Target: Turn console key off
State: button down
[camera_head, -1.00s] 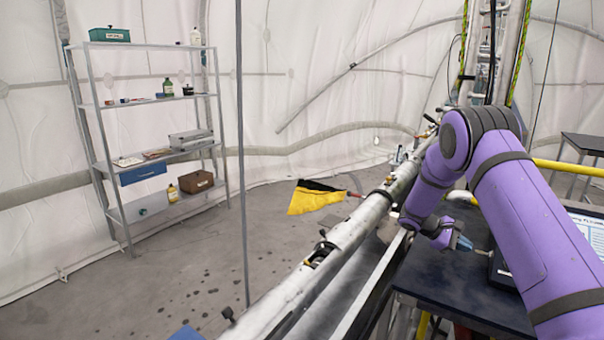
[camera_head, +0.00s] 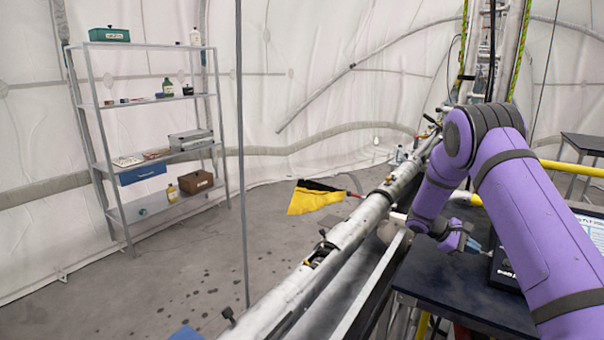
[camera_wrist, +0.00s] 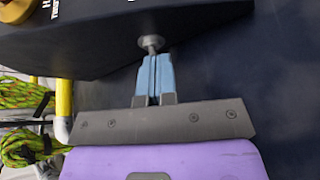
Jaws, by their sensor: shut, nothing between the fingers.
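The dark console (camera_wrist: 85,40) fills the upper left of the wrist view. A small silver round key switch (camera_wrist: 150,41) with a short stem sits on its side face. My gripper (camera_wrist: 155,57) has blue fingers pressed together, with their tips right at the stem. I cannot tell whether the tips touch it. In the head view my gripper (camera_head: 477,247) is small and partly hidden, close to the left edge of the console (camera_head: 503,266). The key is too small to make out there.
The console stands on a dark table (camera_head: 450,285). A metal rail (camera_head: 345,240) runs along the left. A yellow pipe (camera_wrist: 64,100) and green rope (camera_wrist: 25,98) are at the left in the wrist view. A shelf (camera_head: 160,182) stands farther off.

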jog(key=shift+w+d+r, duration=0.1)
jog(key=shift+w+r, duration=0.05)
jog(key=shift+r, duration=0.05)
jog(key=shift+w+d+r, duration=0.15)
jog(key=shift+w+r, duration=0.05)
jog(key=shift+w, duration=0.05)
jog(key=shift+w+d+r, duration=0.15)
jog(key=shift+w+d, duration=0.15)
jog(key=shift+w, duration=0.1)
dwell(0.6)
jog(key=shift+a+r, duration=0.1)
jog(key=shift+r, duration=0.3)
jog(key=shift+w+a, duration=0.5)
jog(key=shift+a, duration=0.25)
jog(key=shift+w+a, duration=0.45)
jog(key=shift+a, duration=0.25)
jog(key=shift+w+a, duration=0.5)
jog(key=shift+a, duration=0.25)
jog(key=shift+w+a, duration=0.15)
jog(key=shift+a, duration=0.1)
jog(key=shift+f, duration=0.1)
